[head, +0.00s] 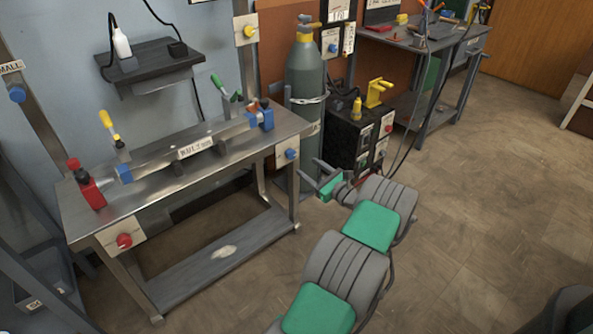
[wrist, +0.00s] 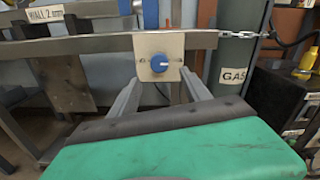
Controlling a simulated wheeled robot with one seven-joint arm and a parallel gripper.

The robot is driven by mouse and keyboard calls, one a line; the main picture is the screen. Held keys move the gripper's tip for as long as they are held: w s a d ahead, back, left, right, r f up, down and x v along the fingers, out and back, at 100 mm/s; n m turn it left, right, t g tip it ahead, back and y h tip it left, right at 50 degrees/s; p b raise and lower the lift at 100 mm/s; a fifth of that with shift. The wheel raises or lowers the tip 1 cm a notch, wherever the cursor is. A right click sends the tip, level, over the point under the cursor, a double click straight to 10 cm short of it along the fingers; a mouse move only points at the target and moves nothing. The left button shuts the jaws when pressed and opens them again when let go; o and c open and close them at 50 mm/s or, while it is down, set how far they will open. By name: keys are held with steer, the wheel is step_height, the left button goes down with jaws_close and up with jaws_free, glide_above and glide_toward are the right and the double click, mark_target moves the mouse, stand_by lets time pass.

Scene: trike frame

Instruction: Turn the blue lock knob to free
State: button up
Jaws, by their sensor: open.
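A blue round knob (wrist: 160,62) with a pale pointer line sits on a cream square plate (wrist: 174,44) at the bench's right end. The same knob shows in the head view (head: 291,154). In the wrist view it lies straight ahead between the two finger lines. My gripper (wrist: 163,88) is open and empty, with the knob beyond its fingers and no contact visible. In the head view my gripper (head: 312,177) is right of and a little below the knob. I cannot read any free or lock marking on the plate.
A grey gas cylinder (head: 304,75) stands behind, beside a black welder box (head: 352,135).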

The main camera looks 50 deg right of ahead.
mark_target(293, 156)
steer(key=b+x, duration=0.1)
steer(key=x, duration=0.6)
steer(key=shift+w+r+b, duration=0.1)
steer(key=shift+w+b, duration=0.25)
steer(key=shift+c, duration=0.3)
jaws_close()
